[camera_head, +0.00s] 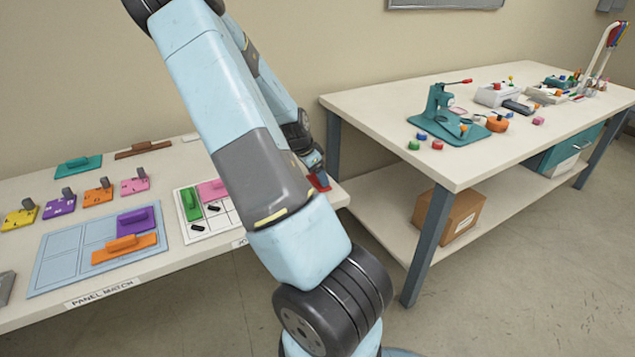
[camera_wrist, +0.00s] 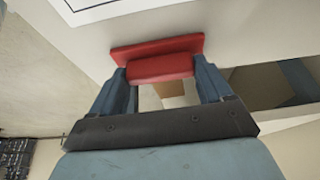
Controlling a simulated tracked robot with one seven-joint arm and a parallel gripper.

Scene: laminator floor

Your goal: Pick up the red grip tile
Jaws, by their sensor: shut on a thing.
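The red grip tile (camera_wrist: 158,48) is a flat red plate with a raised red grip block, seen in the wrist view. My gripper (camera_wrist: 162,72) is shut on the grip block, with one finger at each end of it. In the head view the red tile (camera_head: 320,181) shows small at the right end of the left table, beside my gripper (camera_head: 313,165). My arm hides part of it. I cannot tell whether the tile touches the tabletop.
The left table (camera_head: 30,317) holds a blue panel board (camera_head: 58,262), a white grid board (camera_head: 193,233) with green and pink tiles, and several other coloured grip tiles. The right workbench (camera_head: 375,104) carries a teal press (camera_head: 440,118) and small parts. A cardboard box (camera_head: 452,213) sits on its lower shelf.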

